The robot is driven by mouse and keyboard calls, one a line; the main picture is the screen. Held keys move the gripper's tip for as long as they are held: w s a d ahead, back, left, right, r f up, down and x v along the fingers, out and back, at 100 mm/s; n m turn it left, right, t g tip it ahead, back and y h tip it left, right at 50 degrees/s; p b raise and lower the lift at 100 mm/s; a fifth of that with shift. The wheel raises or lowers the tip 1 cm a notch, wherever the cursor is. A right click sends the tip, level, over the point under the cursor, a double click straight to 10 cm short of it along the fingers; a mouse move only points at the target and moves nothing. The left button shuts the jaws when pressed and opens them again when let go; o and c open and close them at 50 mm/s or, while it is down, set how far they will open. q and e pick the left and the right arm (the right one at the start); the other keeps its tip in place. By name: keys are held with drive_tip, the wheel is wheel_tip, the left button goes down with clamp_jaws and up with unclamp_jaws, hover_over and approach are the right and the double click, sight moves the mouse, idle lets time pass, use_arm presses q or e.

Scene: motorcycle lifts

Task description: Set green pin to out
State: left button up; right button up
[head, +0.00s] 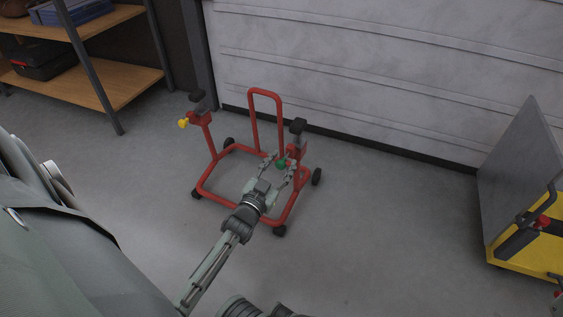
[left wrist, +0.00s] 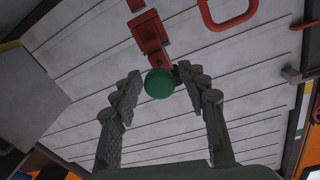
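The green pin (head: 282,163) is a round knob on the right upright of a red wheeled lift stand (head: 205,183). It also shows in the left wrist view as a green disc (left wrist: 159,84), in front of a red post (left wrist: 150,36). My left gripper (head: 281,166) reaches the pin in the head view. In the left wrist view its two fingers (left wrist: 158,72) are spread, one on each side of the knob near their tips. Whether either finger touches it I cannot tell. My right gripper is not in view.
A yellow pin (head: 183,123) is on the stand's left upright. A pale ribbed wall (head: 380,70) is behind the stand. A shelf (head: 110,87) stands at the back left, and a yellow lift with a grey panel (head: 520,165) at the right. The floor around the stand is clear.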

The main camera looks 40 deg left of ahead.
use_arm(q)
drive_tip(key=s+d, duration=0.2)
drive_tip(key=s, duration=1)
drive_tip(key=shift+w, duration=0.1)
idle(0.4)
